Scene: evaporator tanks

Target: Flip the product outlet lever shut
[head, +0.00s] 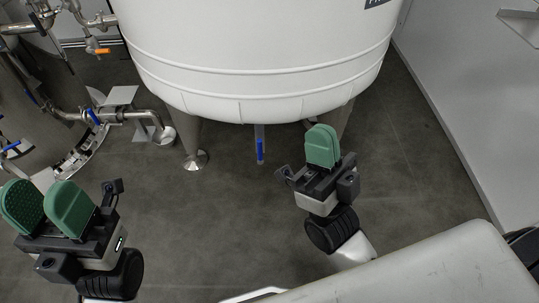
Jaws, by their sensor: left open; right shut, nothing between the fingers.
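A blue lever (260,149) hangs straight down just below the bottom rim of the white tank (255,60), near the middle of the head view. It looks like the outlet lever, though no label on it can be read. The valve body behind it is mostly hidden under the tank. My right gripper (322,142) is shut and empty, with its green fingers together, to the right of the lever and apart from it in the picture. My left gripper (46,203) is open and empty at the lower left, far from the lever.
Steel pipes with more blue handles (94,117) and an orange handle (103,51) stand at the left. A tank leg (192,145) stands left of the lever. A pale wall (470,90) closes the right side. The dark floor (205,215) between my grippers is clear.

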